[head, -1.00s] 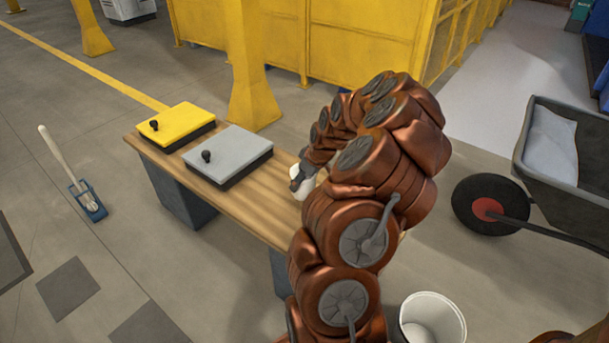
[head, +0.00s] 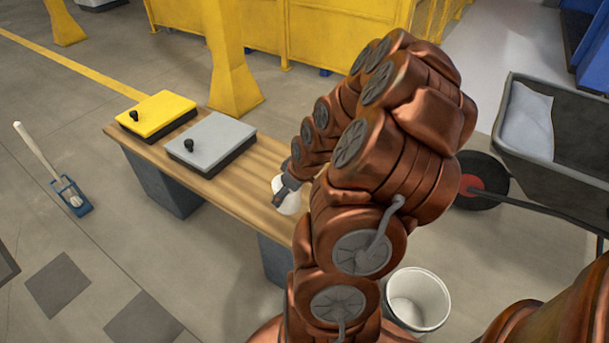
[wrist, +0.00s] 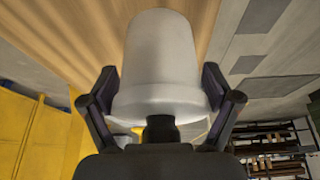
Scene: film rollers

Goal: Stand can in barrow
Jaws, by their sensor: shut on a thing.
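A pale grey-white can (wrist: 165,60) is between my gripper's two dark fingers (wrist: 163,85) in the wrist view, gripped near one end. In the head view the can (head: 290,201) shows partly behind my arm, over the right part of the wooden bench. My gripper (head: 281,197) is shut on it. I cannot tell from the head view how far it is above the bench top. The grey barrow (head: 582,135) stands on the floor at the far right, apart from the can, with a white sack (head: 527,120) lying in its tub.
The wooden bench (head: 235,205) holds a yellow-lidded box (head: 152,113) and a grey-lidded box (head: 210,142). A white bucket (head: 418,300) stands on the floor between bench and barrow. A yellow post (head: 230,70) rises behind the bench. A long-handled brush (head: 40,155) stands left.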

